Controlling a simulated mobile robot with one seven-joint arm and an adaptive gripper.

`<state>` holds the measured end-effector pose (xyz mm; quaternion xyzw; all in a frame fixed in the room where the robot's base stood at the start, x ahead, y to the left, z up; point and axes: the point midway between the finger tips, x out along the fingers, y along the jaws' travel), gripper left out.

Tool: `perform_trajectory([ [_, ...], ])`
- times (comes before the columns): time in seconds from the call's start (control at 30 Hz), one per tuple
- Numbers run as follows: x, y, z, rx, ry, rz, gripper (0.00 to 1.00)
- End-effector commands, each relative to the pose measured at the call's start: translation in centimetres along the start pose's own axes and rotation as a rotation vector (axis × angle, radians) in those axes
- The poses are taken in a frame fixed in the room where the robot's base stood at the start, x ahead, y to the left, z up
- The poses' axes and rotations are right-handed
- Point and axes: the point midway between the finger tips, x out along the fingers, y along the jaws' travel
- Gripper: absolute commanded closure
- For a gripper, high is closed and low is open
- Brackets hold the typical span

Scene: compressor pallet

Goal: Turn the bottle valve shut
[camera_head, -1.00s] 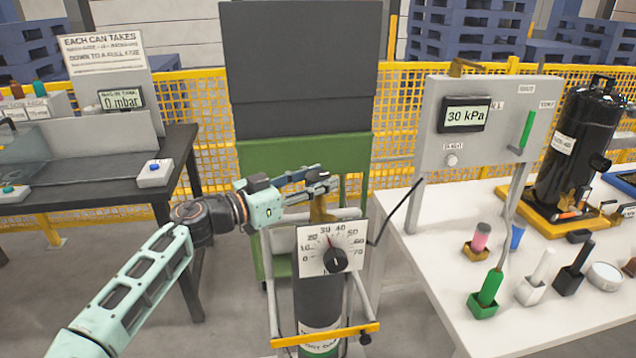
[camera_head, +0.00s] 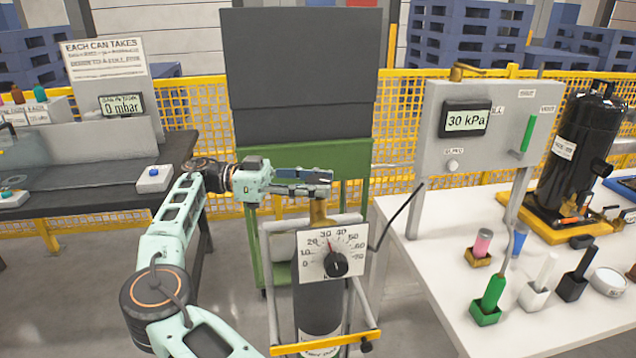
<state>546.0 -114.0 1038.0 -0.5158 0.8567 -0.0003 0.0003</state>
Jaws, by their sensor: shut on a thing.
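The gas bottle (camera_head: 318,305) stands upright in a yellow-barred trolley, with a brass valve (camera_head: 319,213) on its top. A white dial plate with a black knob (camera_head: 336,264) is in front of the valve; its red pointer is near 30. My gripper (camera_head: 322,181) comes in from the left, level, with its jaws shut at the top of the valve. The very top of the valve, between the fingers, is hidden, so its handle cannot be made out.
A white bench (camera_head: 425,275) on the right holds a panel reading 30 kPa (camera_head: 467,120), a black compressor (camera_head: 577,150) and several small holders. A dark bench (camera_head: 90,185) stands at left. A green cabinet (camera_head: 290,160) and yellow fence are behind the bottle.

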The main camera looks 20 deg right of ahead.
Motion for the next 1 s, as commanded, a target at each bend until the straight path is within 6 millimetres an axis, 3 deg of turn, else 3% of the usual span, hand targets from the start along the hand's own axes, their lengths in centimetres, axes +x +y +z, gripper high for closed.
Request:
perform_trajectory([
  [0.33,0.05,-0.05,-0.06,0.000,0.000,0.096,0.86],
  [0.9,0.04,0.00,-0.04,0.000,0.001,0.115,0.86],
  [0.93,0.04,0.00,-0.04,0.000,0.001,0.115,0.60],
  [1.0,0.03,0.00,-0.03,0.000,0.001,0.115,0.52],
])
